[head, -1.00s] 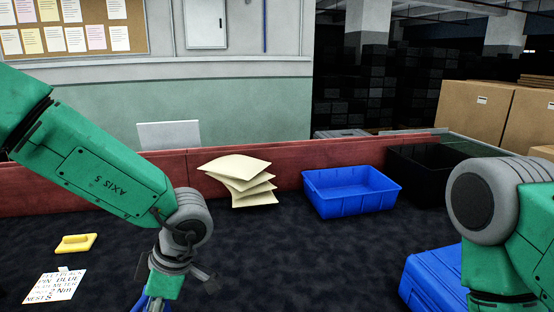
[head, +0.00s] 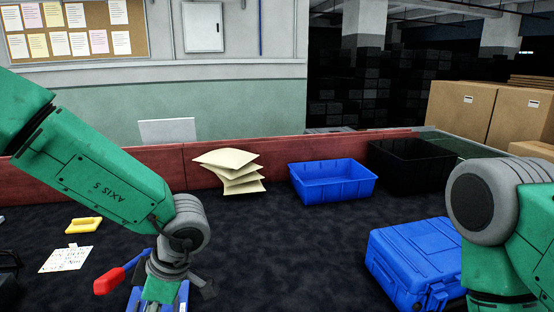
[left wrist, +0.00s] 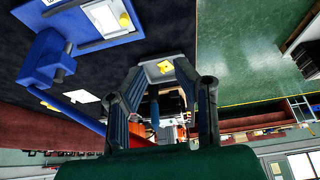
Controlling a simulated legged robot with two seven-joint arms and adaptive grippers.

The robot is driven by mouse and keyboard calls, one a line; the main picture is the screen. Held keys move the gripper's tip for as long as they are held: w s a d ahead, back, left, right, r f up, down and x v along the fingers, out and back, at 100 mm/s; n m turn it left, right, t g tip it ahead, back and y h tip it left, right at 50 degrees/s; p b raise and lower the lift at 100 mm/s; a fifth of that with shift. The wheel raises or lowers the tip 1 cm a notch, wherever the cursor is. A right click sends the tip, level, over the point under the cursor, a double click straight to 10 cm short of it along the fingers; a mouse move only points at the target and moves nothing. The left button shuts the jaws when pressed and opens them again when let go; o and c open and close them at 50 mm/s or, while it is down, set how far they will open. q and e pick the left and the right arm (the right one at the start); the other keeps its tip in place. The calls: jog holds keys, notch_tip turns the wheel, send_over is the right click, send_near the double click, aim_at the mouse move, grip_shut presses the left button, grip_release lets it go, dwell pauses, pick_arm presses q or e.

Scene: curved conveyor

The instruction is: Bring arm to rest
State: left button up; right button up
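In the head view my left arm comes in from the left, and its gripper (head: 160,300) is low in the picture, partly cut off by the bottom edge. In the left wrist view the two fingers of the left gripper (left wrist: 165,85) stand apart with nothing visibly held between them. In the head view a red-handled tool (head: 108,282) and a blue thing (head: 133,298) show beside and behind this gripper; whether they touch it I cannot tell. My right arm is at the right edge; its gripper is out of view.
A blue bin (head: 333,190), a black bin (head: 400,168) and a stack of cream packets (head: 243,186) stand along the red wall. A closed blue case (head: 420,255) lies at right. A yellow block (head: 83,225) and a printed sheet (head: 66,260) lie at left. The dark middle is clear.

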pick_arm(q)
jog(key=s+a+f+m+t, duration=0.2)
jog(key=a+f+m, duration=0.25)
jog(key=f, duration=0.25)
jog(key=s+a+f+m+t, duration=0.1)
jog(key=a+f+m+t, duration=0.3)
jog(key=f, duration=0.4)
jog(key=s+d+f+m+g+h, duration=0.15)
jog(key=s+m, duration=0.25)
jog(key=s, duration=0.4)
jog(key=s+f+m+g+h, duration=0.2)
jog(key=s+f+m, duration=0.15)
jog(key=s, duration=0.45)
jog(key=s+d+f+m+g+h, duration=0.15)
jog(key=s+m, duration=0.25)
jog(key=s, duration=0.4)
jog(key=w+f+m+b, duration=0.1)
jog(key=w+f+b, duration=0.2)
jog(key=f+b, duration=0.7)
jog(key=shift+w+d+f, duration=0.2)
jog(key=shift+w, duration=0.15)
pick_arm(e)
notch_tip(320, 180, down, 10)
jog(key=shift+w, duration=0.25)
pick_arm(q)
jog(key=shift+w, duration=0.1)
